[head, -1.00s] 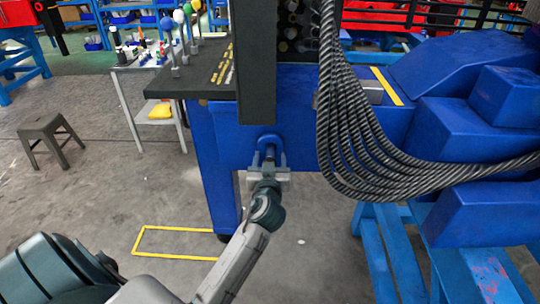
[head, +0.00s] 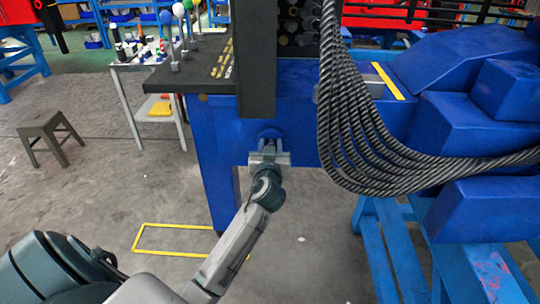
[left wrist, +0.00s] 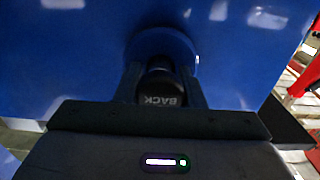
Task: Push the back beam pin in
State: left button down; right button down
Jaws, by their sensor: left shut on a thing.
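The back beam pin shows in the left wrist view as a dark knob with the word BACK (left wrist: 160,100) on its end face. It sits in a round blue collar on the blue beam (head: 225,130). My left gripper (head: 268,146) is at the beam's front face, below the dark upright post. In the left wrist view its two fingers (left wrist: 160,85) stand on either side of the knob and are shut on it. The pin's shaft is hidden, and in the head view the gripper mostly covers the knob. My right gripper is not in view.
A thick bundle of dark cables (head: 355,140) hangs right of the gripper. Blue blocks stand on a blue stand (head: 385,260) at the right. A stool (head: 47,135) and white side table (head: 125,95) stand at the left. The floor below the gripper is open.

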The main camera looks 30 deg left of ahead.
pick_arm(q)
jog(key=shift+w+a+r, duration=0.1)
jog(key=shift+w+a, duration=0.15)
jog(key=shift+w, duration=0.15)
jog(key=c, duration=1.3)
grip_release()
jog(key=o, duration=0.4)
jog(key=shift+c, duration=0.2)
jog(key=shift+w+a, duration=0.1)
jog(key=shift+w, duration=0.05)
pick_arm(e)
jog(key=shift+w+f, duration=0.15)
pick_arm(q)
jog(key=b+v, duration=0.3)
jog(key=v, duration=0.8)
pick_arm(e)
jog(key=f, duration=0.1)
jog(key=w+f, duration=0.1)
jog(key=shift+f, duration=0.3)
pick_arm(q)
jog(key=shift+w, duration=0.1)
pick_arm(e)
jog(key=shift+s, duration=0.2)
